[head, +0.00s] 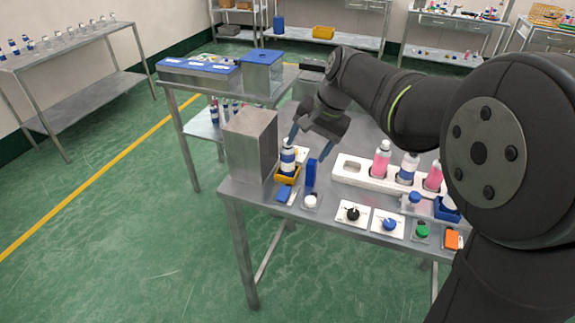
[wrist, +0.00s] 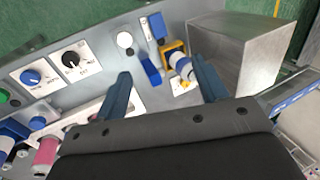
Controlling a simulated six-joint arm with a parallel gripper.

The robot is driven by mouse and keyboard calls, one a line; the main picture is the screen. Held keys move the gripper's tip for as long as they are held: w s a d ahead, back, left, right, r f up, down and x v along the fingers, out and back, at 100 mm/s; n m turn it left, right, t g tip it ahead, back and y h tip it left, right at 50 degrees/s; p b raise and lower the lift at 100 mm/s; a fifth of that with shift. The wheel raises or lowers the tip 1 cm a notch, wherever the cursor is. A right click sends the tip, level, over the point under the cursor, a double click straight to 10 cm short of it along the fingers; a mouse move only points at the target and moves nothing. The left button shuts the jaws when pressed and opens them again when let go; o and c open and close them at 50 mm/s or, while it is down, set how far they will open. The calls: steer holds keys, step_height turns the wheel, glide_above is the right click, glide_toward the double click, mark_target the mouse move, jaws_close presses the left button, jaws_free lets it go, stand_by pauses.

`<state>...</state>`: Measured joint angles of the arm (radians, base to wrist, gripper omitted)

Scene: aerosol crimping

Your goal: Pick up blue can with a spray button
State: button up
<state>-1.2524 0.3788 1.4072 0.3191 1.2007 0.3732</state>
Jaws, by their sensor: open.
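A white can with blue bands (head: 287,158) stands upright in a yellow holder (head: 279,179) beside a grey metal box. In the wrist view the can (wrist: 182,66) shows between my fingers, nearer the right one. Its top is too small to make out a spray button clearly. My gripper (head: 309,146) is open, just above and to the right of the can in the head view. In the wrist view its two blue-grey fingers (wrist: 162,78) are spread apart with nothing clamped. I cannot tell the exact height between fingertips and can.
The grey box (head: 251,147) stands close left of the can. A blue upright piece (head: 310,176) stands close right. A white rack (head: 349,170) holds pink and blue-banded bottles farther right. Knobs, including a black one (head: 352,213), line the front edge.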

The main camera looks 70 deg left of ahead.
step_height(320, 180, up, 7)
steer(key=n+t+h, duration=0.2)
steer(key=n, duration=0.9)
glide_above(287, 149)
steer(key=w, duration=0.1)
steer(key=f, duration=0.5)
steer(key=a+f, duration=0.1)
steer(key=f, duration=1.1)
steer(key=shift+s+a+f, duration=0.15)
steer(key=shift+f, duration=0.05)
jaws_close()
steer(key=shift+r, duration=0.15)
